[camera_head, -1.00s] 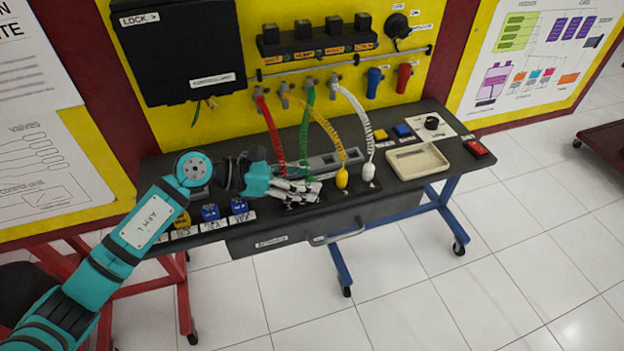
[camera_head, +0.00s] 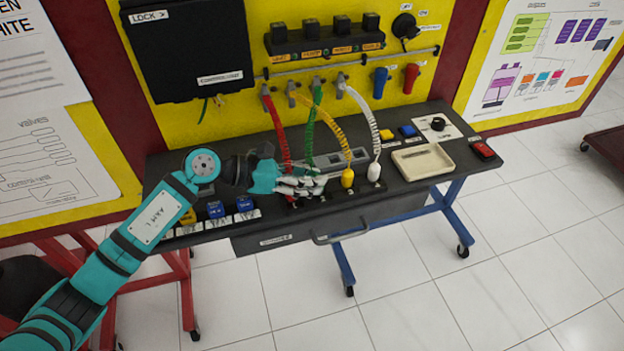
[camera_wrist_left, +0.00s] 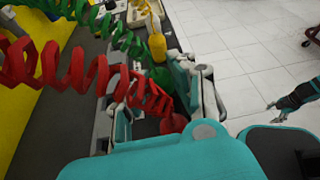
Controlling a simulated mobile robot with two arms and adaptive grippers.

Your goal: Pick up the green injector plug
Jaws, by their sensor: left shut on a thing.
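The green injector plug (camera_wrist_left: 162,78) sits between the two fingers of my left gripper (camera_wrist_left: 168,92) in the left wrist view, and the gripper is shut on it. In the head view my left gripper (camera_head: 308,187) is at the row of plugs on the bench, and its fingers hide the green plug. The green coiled cord (camera_head: 311,138) runs from the rail down to the gripper. I cannot tell whether the plug is clear of its seat. My right gripper (camera_wrist_left: 281,104) shows small at the right of the wrist view; its opening is unclear.
The red plug (camera_wrist_left: 173,123) and its red coiled cord (camera_wrist_left: 85,75) are close beside the left gripper. The yellow plug (camera_head: 347,178) and white plug (camera_head: 374,172) stand to the right. A beige tray (camera_head: 424,170) is farther right. A black box (camera_head: 190,55) hangs behind.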

